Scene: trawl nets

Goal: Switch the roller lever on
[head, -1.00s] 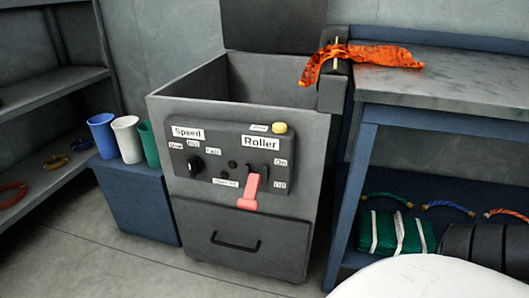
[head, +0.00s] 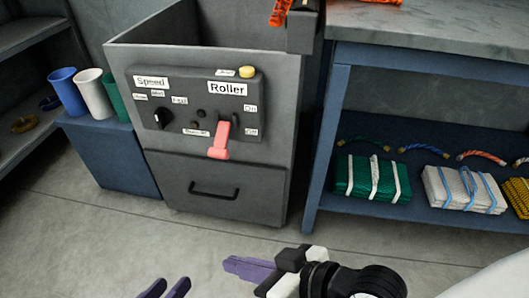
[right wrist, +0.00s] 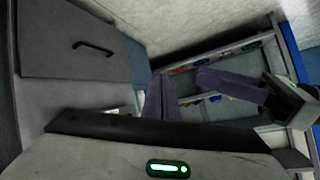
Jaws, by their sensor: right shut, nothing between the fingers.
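The roller lever (head: 219,140) is a salmon-pink handle under the "Roller" label on the grey control panel (head: 183,124) in the head view. It points downward, its tip below the "Off" label; the "On" label is higher. My right gripper (head: 232,265) is low in the head view, below the machine and well apart from the lever. Its purple fingers are shut and empty; they also show in the right wrist view (right wrist: 160,99). My left gripper (head: 165,286) shows only its two purple fingertips at the bottom edge, apart from each other with nothing visible between them.
The panel has a black speed knob (head: 161,118) and a yellow button (head: 247,71). A drawer with a dark handle (head: 214,191) lies below. A blue workbench (head: 324,140) stands right, with net bundles on its lower shelf. Cups (head: 94,95) stand left. Floor before the machine is clear.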

